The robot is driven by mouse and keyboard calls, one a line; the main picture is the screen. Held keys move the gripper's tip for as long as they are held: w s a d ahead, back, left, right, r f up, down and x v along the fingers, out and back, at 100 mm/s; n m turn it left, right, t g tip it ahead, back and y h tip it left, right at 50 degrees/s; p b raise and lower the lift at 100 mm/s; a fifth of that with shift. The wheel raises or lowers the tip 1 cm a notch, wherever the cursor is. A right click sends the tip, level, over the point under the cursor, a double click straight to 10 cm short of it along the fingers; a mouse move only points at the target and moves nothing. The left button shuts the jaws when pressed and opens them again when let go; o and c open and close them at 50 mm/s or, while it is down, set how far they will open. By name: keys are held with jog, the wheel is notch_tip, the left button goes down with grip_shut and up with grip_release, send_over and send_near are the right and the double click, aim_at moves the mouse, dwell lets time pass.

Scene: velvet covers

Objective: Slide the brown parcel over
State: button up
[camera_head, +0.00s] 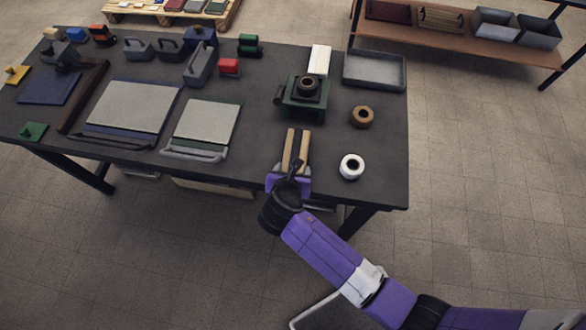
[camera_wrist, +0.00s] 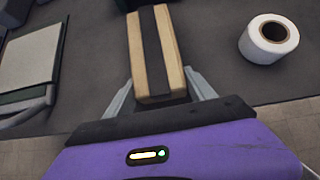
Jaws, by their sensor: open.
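The brown parcel (camera_head: 295,150) is a tan box with a dark band along its length. It lies near the front edge of the dark table, left of the white tape roll. In the wrist view the parcel (camera_wrist: 140,50) stands in the upper middle, its near end between the two grey fingers. My gripper (camera_head: 290,178) is at the parcel's near end; it also shows in the wrist view (camera_wrist: 161,92). The fingers are open, one on each side of the box. I cannot tell whether either finger touches it.
A white tape roll (camera_head: 352,166) and a brown tape roll (camera_head: 362,117) lie to the right. A green device (camera_head: 304,100) stands behind the parcel. A grey-topped pad (camera_head: 207,124) lies left. A grey tray (camera_head: 374,72) sits at the back right. Bare table surrounds the white roll.

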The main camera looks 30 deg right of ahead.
jog(key=o, duration=0.5)
jog(key=shift+b+v, duration=0.35)
jog(key=shift+v, duration=3.55)
